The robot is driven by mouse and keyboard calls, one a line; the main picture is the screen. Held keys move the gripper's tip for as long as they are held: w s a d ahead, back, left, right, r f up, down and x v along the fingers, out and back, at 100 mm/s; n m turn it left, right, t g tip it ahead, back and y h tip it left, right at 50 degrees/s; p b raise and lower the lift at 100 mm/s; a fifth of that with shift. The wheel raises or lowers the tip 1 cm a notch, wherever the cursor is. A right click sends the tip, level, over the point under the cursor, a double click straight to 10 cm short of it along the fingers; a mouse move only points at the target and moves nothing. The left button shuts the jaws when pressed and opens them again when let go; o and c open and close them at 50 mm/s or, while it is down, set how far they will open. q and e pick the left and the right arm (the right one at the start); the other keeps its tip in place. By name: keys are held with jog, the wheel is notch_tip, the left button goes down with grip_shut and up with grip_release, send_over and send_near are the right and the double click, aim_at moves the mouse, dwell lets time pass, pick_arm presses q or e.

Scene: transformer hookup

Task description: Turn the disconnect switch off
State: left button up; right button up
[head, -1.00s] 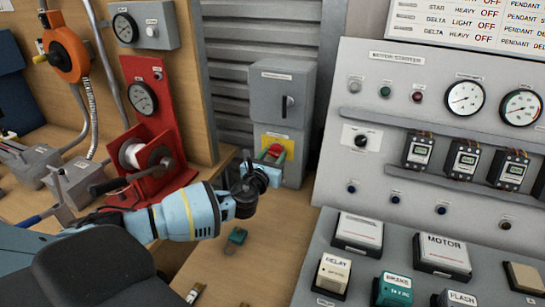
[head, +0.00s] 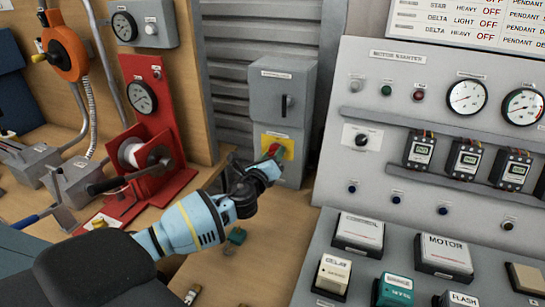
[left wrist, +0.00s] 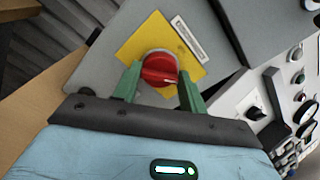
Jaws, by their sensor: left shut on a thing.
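The disconnect switch is a red rotary knob (left wrist: 158,69) on a yellow plate (left wrist: 130,55), low on the front of a grey box (head: 282,95). In the left wrist view the knob sits between the two green fingers of my left gripper (left wrist: 160,82), which is shut on it. In the head view the left gripper (head: 268,165) reaches the knob from the lower left and hides part of it. The knob's exact pointer position is too small to tell. My right gripper does not show.
A motor starter panel (head: 400,80) with gauges stands to the right. A red stand with a spool (head: 150,150) is at the left. A small green block (head: 237,236) lies on the wooden bench (head: 275,240) below my arm.

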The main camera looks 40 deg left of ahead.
pick_arm(q)
jog(key=n, duration=0.5)
jog(key=shift+f+n, duration=0.1)
jog(key=shift+n, duration=0.3)
jog(key=n, duration=0.5)
jog(key=shift+n, duration=0.3)
jog(key=o, duration=1)
jog(key=shift+v, duration=3.95)
